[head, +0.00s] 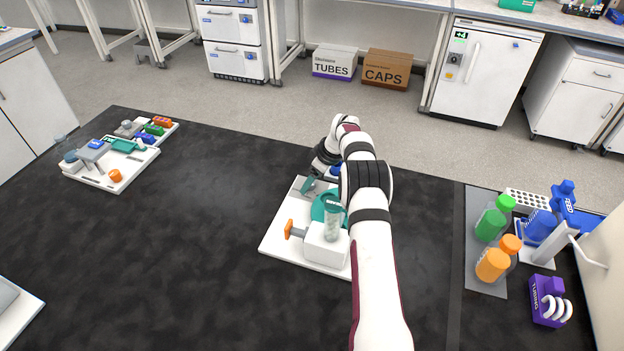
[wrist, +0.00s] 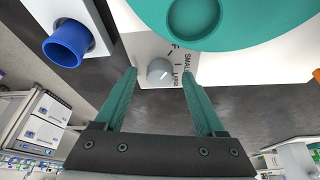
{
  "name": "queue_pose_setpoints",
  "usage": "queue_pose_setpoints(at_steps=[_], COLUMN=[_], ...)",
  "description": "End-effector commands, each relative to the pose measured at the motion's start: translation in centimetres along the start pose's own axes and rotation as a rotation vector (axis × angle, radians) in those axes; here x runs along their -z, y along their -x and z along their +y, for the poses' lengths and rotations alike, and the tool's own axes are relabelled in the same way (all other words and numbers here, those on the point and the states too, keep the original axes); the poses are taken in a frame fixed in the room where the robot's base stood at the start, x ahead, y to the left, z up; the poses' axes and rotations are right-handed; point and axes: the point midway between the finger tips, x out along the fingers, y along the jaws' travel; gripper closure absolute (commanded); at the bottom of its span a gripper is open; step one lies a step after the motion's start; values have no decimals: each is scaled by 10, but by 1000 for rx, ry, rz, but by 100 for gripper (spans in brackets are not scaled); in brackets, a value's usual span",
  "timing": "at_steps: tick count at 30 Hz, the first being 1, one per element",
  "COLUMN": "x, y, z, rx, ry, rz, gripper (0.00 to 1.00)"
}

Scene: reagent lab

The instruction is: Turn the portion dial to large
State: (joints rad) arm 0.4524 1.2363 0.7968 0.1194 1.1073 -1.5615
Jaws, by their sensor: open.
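The dispenser has a white base (head: 279,238), a teal disc, a clear cylinder with contents (head: 332,224) and an orange handle (head: 289,229). My gripper (wrist: 159,78) is open, with a teal finger on each side of the dial and gaps on both sides. In the head view my gripper (head: 309,184) is at the far side of the dispenser, and my arm hides the dial.
A blue cup (wrist: 67,44) stands left of the dial in the wrist view. Another white-based apparatus (head: 112,178) stands at the far left of the black bench. Green and orange bottles (head: 493,264) stand on a grey mat at right.

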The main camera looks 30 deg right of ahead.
Motion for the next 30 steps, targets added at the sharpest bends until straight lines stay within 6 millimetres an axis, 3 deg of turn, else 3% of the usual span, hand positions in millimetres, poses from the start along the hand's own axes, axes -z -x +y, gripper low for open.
queue_pose_setpoints(at_steps=[2, 14, 23, 30], x=[0, 0, 0, 0], y=[0, 0, 0, 1], z=[0, 0, -1, -2], rx=[0, 1, -7, -53], ry=[0, 0, -21, -135], rz=[0, 0, -1, -1], gripper=[30, 100, 100, 100])
